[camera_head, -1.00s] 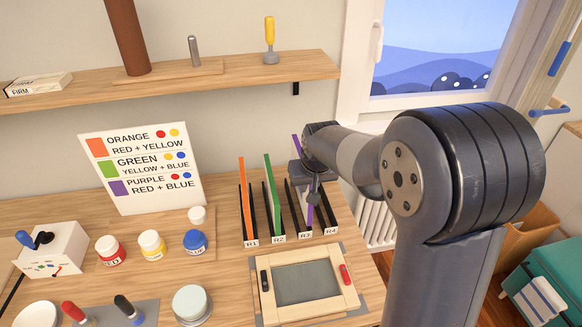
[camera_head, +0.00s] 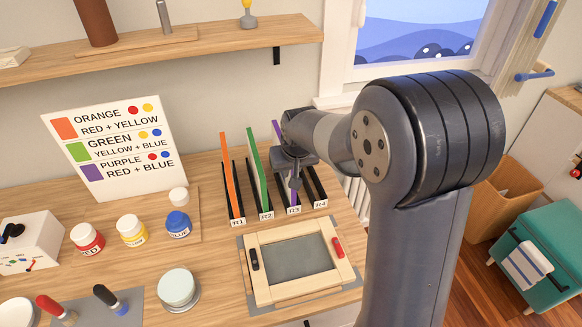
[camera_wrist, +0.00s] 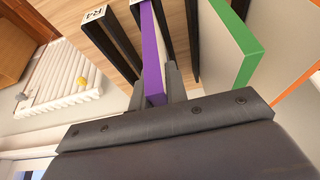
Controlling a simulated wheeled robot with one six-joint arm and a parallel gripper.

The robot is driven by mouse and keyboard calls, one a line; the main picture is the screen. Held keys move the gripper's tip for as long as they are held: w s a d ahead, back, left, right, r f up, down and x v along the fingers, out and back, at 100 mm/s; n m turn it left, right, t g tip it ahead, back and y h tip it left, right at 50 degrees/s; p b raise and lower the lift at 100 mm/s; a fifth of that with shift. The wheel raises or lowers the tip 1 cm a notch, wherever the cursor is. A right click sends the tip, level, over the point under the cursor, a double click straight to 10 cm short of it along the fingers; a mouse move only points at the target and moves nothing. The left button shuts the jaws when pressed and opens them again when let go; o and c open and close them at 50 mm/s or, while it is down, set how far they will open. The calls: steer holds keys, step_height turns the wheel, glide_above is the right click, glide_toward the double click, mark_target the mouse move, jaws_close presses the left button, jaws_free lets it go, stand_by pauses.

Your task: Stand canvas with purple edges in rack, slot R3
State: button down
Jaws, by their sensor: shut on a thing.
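The canvas with purple edges (camera_head: 277,130) is upright at the rack's R3 slot (camera_head: 293,209). In the wrist view its purple edge (camera_wrist: 151,55) runs down between two black dividers. My gripper (camera_head: 295,168) is shut on it; in the wrist view the two fingers (camera_wrist: 156,88) press on either side of its edge. My arm hides much of the canvas, and I cannot tell whether its bottom rests on the slot floor. The rack (camera_head: 320,194) also holds an orange-edged canvas (camera_head: 229,172) in R1 and a green-edged canvas (camera_head: 257,165) in R2. R4 looks empty.
A wooden frame (camera_head: 260,290) lies in front of the rack. Red (camera_head: 87,240), yellow (camera_head: 131,231) and blue (camera_head: 178,224) paint jars stand to the left, with a colour chart (camera_head: 113,150) behind. A window and radiator are close on the right.

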steer(key=shift+f, duration=0.5)
steer(key=c, duration=1.3)
jaws_free()
steer(key=shift+r, duration=0.1)
steer(key=v, duration=1)
steer(key=shift+s+d+r+b, duration=0.1)
steer(key=shift+s+r+b, duration=0.15)
steer(key=shift+r+b, duration=0.1)
steer(key=x, duration=1.1)
step_height(320, 180, up, 4)
steer(key=p, duration=0.3)
steer(key=shift+f, duration=0.2)
steer(key=shift+r+p, duration=0.6)
steer(key=shift+r, duration=0.1)
